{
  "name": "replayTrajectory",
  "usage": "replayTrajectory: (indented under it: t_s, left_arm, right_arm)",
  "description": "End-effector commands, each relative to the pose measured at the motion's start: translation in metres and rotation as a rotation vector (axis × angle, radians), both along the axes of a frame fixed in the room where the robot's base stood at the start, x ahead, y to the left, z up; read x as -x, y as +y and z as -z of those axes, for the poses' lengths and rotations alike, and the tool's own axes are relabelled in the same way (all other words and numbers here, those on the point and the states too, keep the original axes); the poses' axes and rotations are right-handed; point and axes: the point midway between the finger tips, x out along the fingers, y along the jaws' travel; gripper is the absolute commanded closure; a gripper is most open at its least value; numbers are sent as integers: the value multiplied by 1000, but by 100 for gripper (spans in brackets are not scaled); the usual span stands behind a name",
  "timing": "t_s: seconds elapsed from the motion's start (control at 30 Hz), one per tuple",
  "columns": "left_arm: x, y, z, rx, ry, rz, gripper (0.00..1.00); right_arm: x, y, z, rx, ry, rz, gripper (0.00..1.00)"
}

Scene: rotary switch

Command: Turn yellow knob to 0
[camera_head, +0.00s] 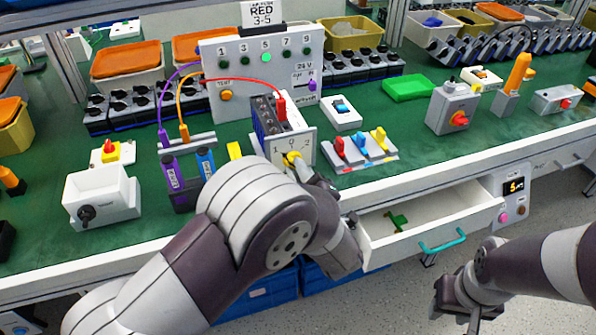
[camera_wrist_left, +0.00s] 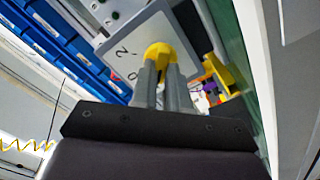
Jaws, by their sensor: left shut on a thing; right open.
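The yellow knob (camera_head: 291,158) is on the front of a white-faced switch box (camera_head: 304,148) with the marks 1, 0 and 2. In the left wrist view the yellow knob (camera_wrist_left: 159,53) sits between the fingers of my left gripper (camera_wrist_left: 161,75), which is shut on it. In the head view my left gripper (camera_head: 300,168) is at the box front, and my arm hides part of it. The knob's exact pointing direction is hidden by the fingers. My right gripper (camera_head: 455,318) is open and empty at the lower right, in front of the bench and away from the switch.
An open drawer (camera_head: 480,212) juts out right of my left arm. Red, blue and yellow levers (camera_head: 360,150) stand just right of the switch box. A red wire (camera_head: 245,82) arches to it from the test panel (camera_head: 222,60). Purple and blue modules (camera_head: 178,182) stand to its left.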

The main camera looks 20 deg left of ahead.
Motion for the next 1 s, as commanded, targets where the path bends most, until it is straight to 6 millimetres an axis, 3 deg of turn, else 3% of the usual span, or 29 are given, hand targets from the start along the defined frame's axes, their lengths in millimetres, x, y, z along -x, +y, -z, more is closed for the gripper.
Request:
replayTrajectory:
  t_s: [0.27,1.0]
  left_arm:
    - [0,0,-3,-70,49,0,100]
    - [-1,-2,-4,-536,364,0,100]
  right_arm:
    - [0,0,-13,0,0,0,57]
    - [0,0,-76,0,0,0,57]
